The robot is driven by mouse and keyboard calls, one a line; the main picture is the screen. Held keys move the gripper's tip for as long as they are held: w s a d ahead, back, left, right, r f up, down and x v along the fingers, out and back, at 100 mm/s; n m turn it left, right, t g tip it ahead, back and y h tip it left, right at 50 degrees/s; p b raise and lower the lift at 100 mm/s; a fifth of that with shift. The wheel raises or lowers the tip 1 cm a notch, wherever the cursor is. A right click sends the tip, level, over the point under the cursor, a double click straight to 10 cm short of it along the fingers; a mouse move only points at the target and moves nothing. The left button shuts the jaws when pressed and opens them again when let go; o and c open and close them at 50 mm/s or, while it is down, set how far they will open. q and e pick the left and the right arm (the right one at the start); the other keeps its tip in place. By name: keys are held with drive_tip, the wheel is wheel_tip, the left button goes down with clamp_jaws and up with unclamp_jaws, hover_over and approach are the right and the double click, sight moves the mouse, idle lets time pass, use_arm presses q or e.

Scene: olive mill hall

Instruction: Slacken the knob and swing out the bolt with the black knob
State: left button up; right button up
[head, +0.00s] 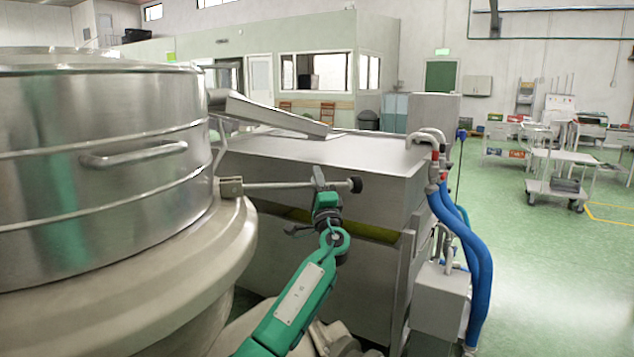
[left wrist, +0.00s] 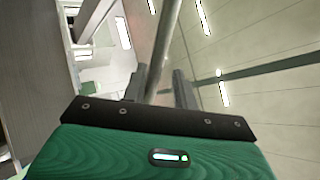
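A thin metal bolt (head: 275,185) sticks out level to the right from a bracket (head: 231,187) on the rim of the big round steel machine (head: 100,150). Its black knob (head: 356,185) is at the free outer end. My left gripper (head: 318,182) is at the bolt's shaft, between bracket and knob and nearer the knob. In the left wrist view the shaft (left wrist: 163,45) runs between the two dark fingers (left wrist: 160,88), with a gap beside the right finger, so the gripper looks open around it. The knob is not visible there. My right gripper is not in view.
A large steel tank (head: 310,160) stands right behind the bolt. A tilted steel chute (head: 268,114) lies above it. Blue hoses (head: 465,240) hang at the tank's right end. The green floor (head: 560,280) at the right is open, with carts (head: 560,175) farther back.

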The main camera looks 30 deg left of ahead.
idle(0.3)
